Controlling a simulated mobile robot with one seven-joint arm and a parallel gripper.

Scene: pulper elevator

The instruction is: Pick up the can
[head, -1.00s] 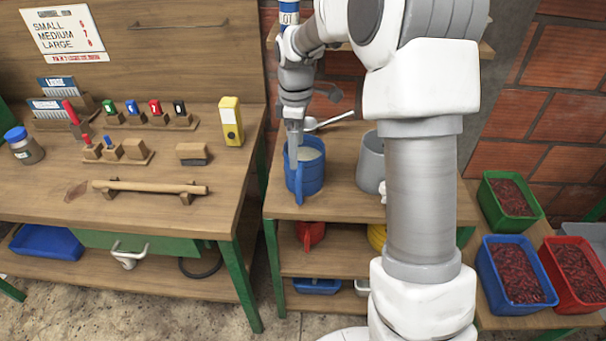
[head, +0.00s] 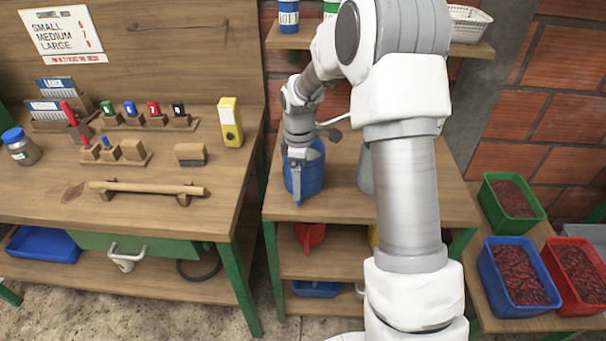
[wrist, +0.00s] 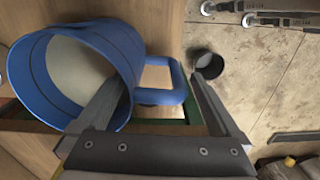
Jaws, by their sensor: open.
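The blue can (head: 314,178) stands upright on the top of the middle wooden shelf unit, partly hidden by my gripper (head: 297,178) in the head view. In the wrist view, the can (wrist: 112,42) is at the left with its round mouth showing and its loop handle (wrist: 178,78) pointing right. My gripper (wrist: 158,84) is open in the wrist view. The handle appears between its fingers, the left finger overlapping the can's side and the right finger beyond the handle. I cannot tell whether either finger touches.
A grey vessel (head: 364,172) stands right of the can, mostly hidden by my arm. The workbench (head: 60,205) with stamps and a wooden rod is at the left. Blue (head: 516,303), green and red bins of red contents stand at the right. A red vessel (head: 309,235) is on the shelf below.

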